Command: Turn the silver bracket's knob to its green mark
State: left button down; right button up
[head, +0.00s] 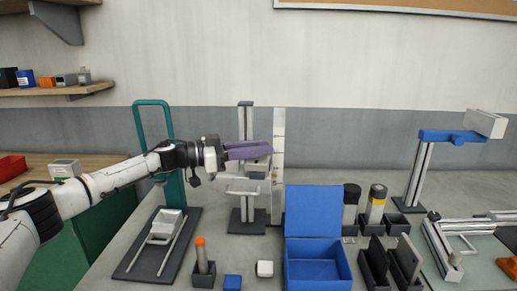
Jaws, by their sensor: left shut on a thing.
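The silver bracket (245,120) is an upright post on a dark base, with pale plates partway up, at the middle of the bench. My left gripper (266,151) reaches in from the left at the height of the post. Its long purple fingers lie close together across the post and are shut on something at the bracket. That is most likely the knob, which the fingers hide. I cannot make out the green mark or which way the knob points. My right gripper is not in view.
A tall pale strip (278,165) stands just right of the post. A blue-armed stand (420,175) is at right, a teal frame (170,130) at left.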

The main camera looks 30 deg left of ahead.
pick_arm(q)
jog(key=shift+m+g+h, duration=0.6)
jog(key=shift+g+h, duration=0.1)
jog(key=shift+m+g+h, duration=0.3)
jog(key=c, duration=1.5)
grip_release()
jog(key=shift+d, duration=0.1)
jog(key=b+v, duration=0.2)
jog(key=v, duration=0.8)
jog(key=shift+s, duration=0.1)
